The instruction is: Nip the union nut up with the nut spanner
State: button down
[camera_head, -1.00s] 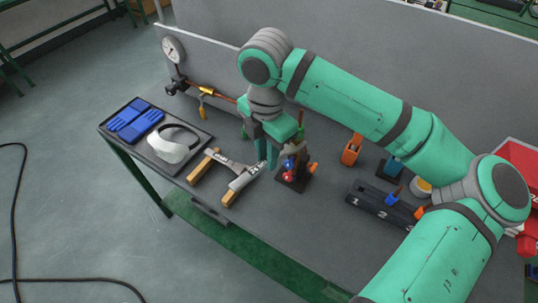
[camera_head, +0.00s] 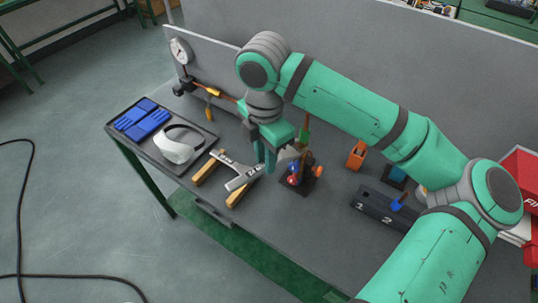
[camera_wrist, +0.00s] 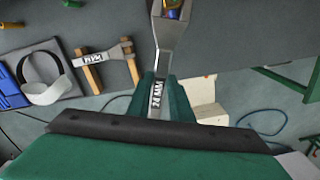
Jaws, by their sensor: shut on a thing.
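My gripper (camera_head: 266,166) is shut on a steel spanner, low over the bench; the grip also shows in the wrist view (camera_wrist: 158,90). The held spanner (camera_wrist: 166,48) has a size label between the fingers, and its open jaw points away from my gripper. In the head view the jaw (camera_head: 288,154) reaches the small dark stand (camera_head: 303,186) with red and blue balls and an orange part. The wrist view shows small yellow, red and bluish parts (camera_wrist: 173,8) within the jaw, cut by the frame edge. I cannot make out the union nut or whether the jaw touches it.
A second spanner (camera_wrist: 106,53) lies across a wooden two-bar rest (camera_head: 209,166) left of my gripper. A tray (camera_head: 207,147) holds blue gloves and a white visor. A gauge (camera_head: 181,50) with brass pipework stands behind. A numbered dark rack (camera_head: 378,211) is at right.

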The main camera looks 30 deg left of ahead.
aim_at(251, 173)
jog(key=shift+n, duration=0.4)
jog(key=shift+s+a, duration=0.3)
jog(key=shift+s, duration=0.35)
jog(key=shift+s+a, duration=0.25)
jog(key=shift+s, duration=0.4)
jog(key=shift+s+a, duration=0.3)
jog(key=shift+s, duration=0.35)
